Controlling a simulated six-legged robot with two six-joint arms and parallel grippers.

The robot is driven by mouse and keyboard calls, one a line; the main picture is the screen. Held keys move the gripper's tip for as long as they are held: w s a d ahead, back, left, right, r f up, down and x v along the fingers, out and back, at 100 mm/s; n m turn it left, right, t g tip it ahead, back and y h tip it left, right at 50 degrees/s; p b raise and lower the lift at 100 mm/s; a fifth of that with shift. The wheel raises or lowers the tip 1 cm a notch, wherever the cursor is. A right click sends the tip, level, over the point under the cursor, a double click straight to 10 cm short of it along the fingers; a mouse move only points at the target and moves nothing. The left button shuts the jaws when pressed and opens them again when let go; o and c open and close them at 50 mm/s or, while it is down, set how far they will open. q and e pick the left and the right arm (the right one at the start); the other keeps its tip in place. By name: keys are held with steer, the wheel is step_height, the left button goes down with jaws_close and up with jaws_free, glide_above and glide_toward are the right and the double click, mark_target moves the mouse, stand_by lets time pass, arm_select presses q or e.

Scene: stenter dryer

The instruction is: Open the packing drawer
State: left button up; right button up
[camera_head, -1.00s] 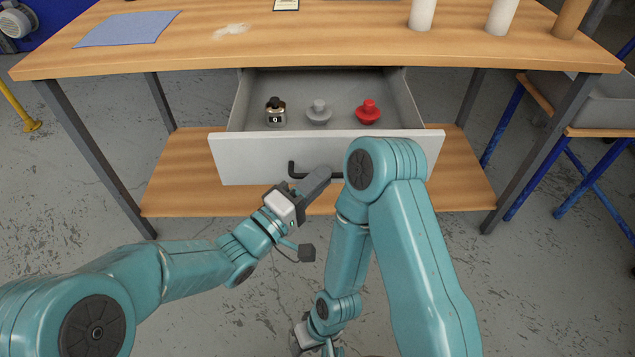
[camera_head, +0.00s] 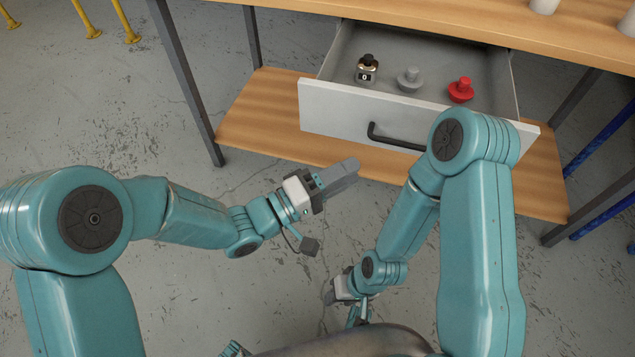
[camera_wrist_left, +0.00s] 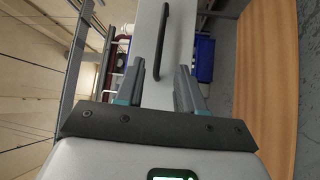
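The packing drawer (camera_head: 330,112) stands pulled out under the table top, with its inside showing. Its black bar handle (camera_head: 395,140) is on the white front; the handle also shows in the left wrist view (camera_wrist_left: 161,40). My left gripper (camera_head: 352,168) is in front of and below the handle, apart from it. In the left wrist view the left fingers (camera_wrist_left: 160,85) are spread with nothing between them, the handle beyond their tips. My right gripper (camera_head: 345,300) hangs low near my body; its fingers are not clear.
In the drawer stand a dark-capped bottle (camera_head: 366,70), a grey knobbed piece (camera_head: 409,78) and a red knobbed piece (camera_head: 461,90). A wooden lower shelf (camera_head: 265,115) lies below. The table's metal leg (camera_head: 185,80) stands at left. Open floor lies in front.

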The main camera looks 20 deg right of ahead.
arm_select(q)
steer(key=v, duration=0.5)
steer(key=shift+a, duration=0.3)
steer(key=w+a+f+n+t+y, duration=0.2)
steer(key=a+f+n+y, duration=0.25)
steer(key=a+f, duration=0.35)
steer(key=w+a+f+n+t+y, duration=0.25)
steer(key=a+f+y, duration=0.3)
steer(key=f, duration=0.45)
steer(key=s+a+f+m+g+y, duration=0.35)
steer(key=s+f, duration=0.25)
steer(key=s, duration=0.2)
steer(key=s+a+f+m+g+y, duration=0.2)
steer(key=s+a+f+g, duration=0.3)
steer(key=s, duration=0.4)
step_height(320, 180, up, 21)
steer(key=p, duration=2.2)
steer(key=shift+w+d+f, duration=0.15)
steer(key=shift+d, duration=0.2)
